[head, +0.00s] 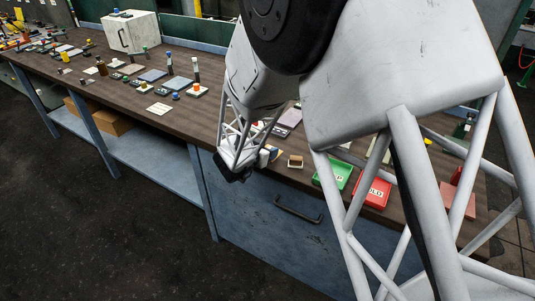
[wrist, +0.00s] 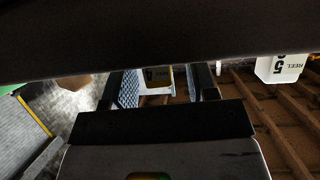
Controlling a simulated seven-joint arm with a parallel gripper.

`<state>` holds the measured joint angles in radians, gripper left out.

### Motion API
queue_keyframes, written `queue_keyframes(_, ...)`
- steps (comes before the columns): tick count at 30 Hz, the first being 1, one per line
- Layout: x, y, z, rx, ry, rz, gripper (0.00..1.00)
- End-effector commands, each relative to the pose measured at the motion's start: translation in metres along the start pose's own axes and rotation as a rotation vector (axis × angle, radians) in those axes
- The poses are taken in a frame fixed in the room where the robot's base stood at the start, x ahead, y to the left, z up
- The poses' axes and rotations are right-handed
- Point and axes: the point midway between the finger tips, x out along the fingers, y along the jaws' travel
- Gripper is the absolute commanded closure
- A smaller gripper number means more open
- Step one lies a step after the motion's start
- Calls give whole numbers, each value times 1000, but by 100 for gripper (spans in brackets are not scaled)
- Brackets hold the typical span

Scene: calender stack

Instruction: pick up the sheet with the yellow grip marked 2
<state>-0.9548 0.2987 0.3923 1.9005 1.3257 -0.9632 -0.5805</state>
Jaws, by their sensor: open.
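My gripper (head: 237,168) hangs at the front edge of the bench in the head view, with its fingertips mostly hidden there. In the wrist view my gripper (wrist: 165,87) is open, one finger on each side, the left one with a patterned pad. No sheet is clearly seen in my gripper.
A white tag reading REEL (wrist: 283,67) is at the right of the wrist view. A brown-topped block (head: 295,161), a green tray (head: 333,173) and a red tray (head: 372,192) lie along the bench front. Several small pads and posts crowd the bench left; my arm hides part of it.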

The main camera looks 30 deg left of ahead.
Motion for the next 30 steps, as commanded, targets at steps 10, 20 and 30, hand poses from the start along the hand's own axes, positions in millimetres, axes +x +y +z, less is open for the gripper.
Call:
queue_keyframes(10, 0, 0, 0, 0, 0, 0, 54)
queue_keyframes(20, 0, 0, 0, 0, 0, 0, 100)
queue_keyframes(30, -1, 0, -3, 1, 0, 0, 100)
